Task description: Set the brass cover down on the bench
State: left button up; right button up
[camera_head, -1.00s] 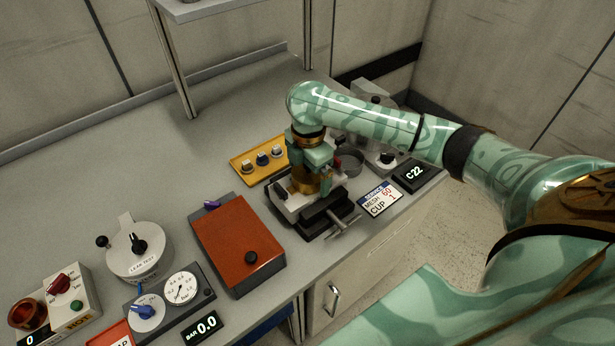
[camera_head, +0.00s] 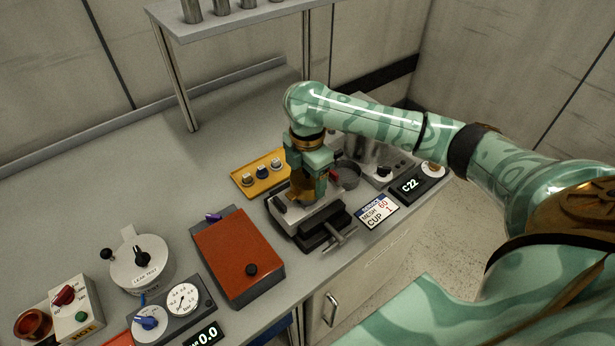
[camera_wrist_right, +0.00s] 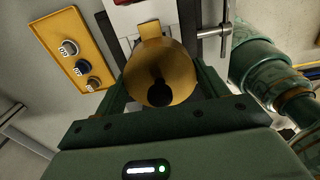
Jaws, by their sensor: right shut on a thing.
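The brass cover (camera_wrist_right: 160,72) is a round, gold-coloured piece with a dark round opening; it fills the space between the fingers in the right wrist view. In the head view the brass cover (camera_head: 303,187) shows below my right gripper (camera_head: 309,172), partly hidden by the fingers. My right gripper is shut on it, directly over the vise-like fixture (camera_head: 328,226). I cannot tell whether the cover still touches the fixture. The grey bench (camera_head: 160,205) has bare surface to the left. My left gripper is in neither view.
A yellow tray (camera_head: 243,182) with several small knobbed parts lies just left of the fixture. A red-topped box (camera_head: 238,252) stands nearer the front. A shelf (camera_head: 232,22) stands at the back.

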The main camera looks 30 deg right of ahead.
aim_at(311, 189)
jog(key=s+r, duration=0.1)
jog(key=s+a+r+p, duration=0.1)
jog(key=r, duration=0.1)
jog(key=s+r+p, duration=0.1)
jog(key=r, duration=0.1)
jog(key=shift+s+a+r, duration=0.15)
jog(key=shift+a+r, duration=0.05)
pick_arm(q)
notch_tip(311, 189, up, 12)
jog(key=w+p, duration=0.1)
jog(key=p, duration=0.8)
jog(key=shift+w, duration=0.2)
pick_arm(e)
jog(key=s+a+r, duration=0.3)
jog(key=s+r, duration=0.3)
jog(key=s, duration=0.2)
jog(key=shift+s+a+r, duration=0.15)
jog(key=shift+s+a, duration=0.05)
jog(key=shift+a, duration=0.2)
